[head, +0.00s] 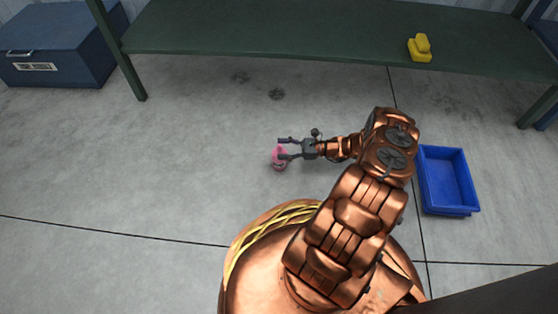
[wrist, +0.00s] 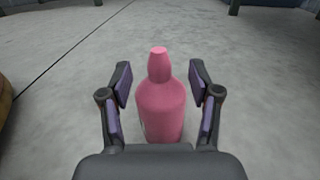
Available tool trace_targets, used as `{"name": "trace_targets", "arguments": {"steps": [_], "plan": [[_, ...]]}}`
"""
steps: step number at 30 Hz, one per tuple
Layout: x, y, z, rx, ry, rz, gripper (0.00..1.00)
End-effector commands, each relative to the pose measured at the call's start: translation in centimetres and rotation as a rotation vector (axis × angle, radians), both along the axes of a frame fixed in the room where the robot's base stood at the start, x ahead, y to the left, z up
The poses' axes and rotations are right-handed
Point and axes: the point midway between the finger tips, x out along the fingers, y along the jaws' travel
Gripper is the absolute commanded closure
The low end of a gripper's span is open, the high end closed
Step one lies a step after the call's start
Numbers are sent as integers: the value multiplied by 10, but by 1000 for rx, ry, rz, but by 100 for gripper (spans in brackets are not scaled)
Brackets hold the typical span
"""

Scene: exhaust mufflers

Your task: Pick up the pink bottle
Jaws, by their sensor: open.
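The pink bottle (head: 279,159) stands on the grey concrete floor, left of my arm in the head view. In the wrist view the pink bottle (wrist: 160,103) is upright, with a narrower neck and cap on top; its base is hidden behind the gripper body. My gripper (head: 283,148) is open around the bottle, with one finger on each side. In the wrist view my gripper (wrist: 160,85) shows a gap between each finger pad and the bottle.
A blue bin (head: 424,186) stands on the floor to the right of my arm. A green table (head: 300,30) spans the back, with a yellow object (head: 419,47) on it. A blue chest (head: 60,45) stands at the back left. The floor left of the bottle is clear.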

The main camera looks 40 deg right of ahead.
Motion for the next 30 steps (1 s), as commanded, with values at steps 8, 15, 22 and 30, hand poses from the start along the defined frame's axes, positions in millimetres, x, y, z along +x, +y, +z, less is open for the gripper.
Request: {"name": "trace_targets", "arguments": {"steps": [8, 15, 22, 30], "plan": [[10, 13, 0, 0, -3, 1, 38], [10, 14, 1, 0, -1, 0, 38], [10, 14, 1, 0, -1, 0, 60], [10, 14, 1, 0, -1, 0, 89]]}}
